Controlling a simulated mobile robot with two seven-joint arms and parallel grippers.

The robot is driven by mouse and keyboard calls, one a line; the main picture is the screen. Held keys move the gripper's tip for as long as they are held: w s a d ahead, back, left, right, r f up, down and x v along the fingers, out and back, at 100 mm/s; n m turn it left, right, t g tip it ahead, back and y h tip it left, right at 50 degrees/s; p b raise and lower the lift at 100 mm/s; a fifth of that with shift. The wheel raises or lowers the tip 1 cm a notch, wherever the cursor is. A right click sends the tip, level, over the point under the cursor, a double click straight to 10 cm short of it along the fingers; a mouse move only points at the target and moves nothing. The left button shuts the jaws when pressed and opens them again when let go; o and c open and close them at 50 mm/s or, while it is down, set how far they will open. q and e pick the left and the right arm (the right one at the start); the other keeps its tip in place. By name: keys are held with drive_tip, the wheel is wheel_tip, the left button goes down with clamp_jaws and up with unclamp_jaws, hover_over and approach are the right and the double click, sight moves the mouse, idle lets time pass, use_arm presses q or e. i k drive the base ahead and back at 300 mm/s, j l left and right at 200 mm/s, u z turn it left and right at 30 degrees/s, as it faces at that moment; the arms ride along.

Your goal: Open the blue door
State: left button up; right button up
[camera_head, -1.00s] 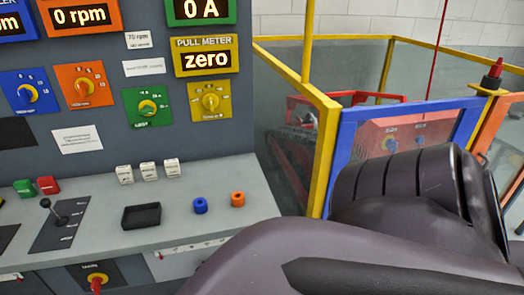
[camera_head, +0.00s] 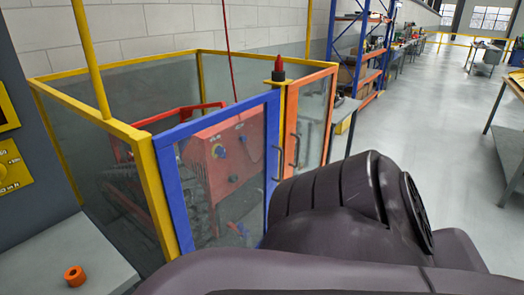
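The blue door (camera_head: 183,132) is a blue frame with a clear pane, set in a yellow-framed enclosure near the middle of the camera_head view. It looks shut. A dark upright handle (camera_head: 280,163) shows at its right edge, beside the orange door. My arm, dark and large, crosses the lower right and hides the bottom right part of the blue door. Neither of my grippers is in view.
An orange door (camera_head: 292,108) with its own handle stands to the right of the blue door. A red machine (camera_head: 235,150) is inside the enclosure. An orange ring (camera_head: 75,276) sits on the grey console at lower left. Open floor (camera_head: 425,130) lies to the right.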

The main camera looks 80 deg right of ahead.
sight(163, 143)
drive_tip(key=z, duration=2.2)
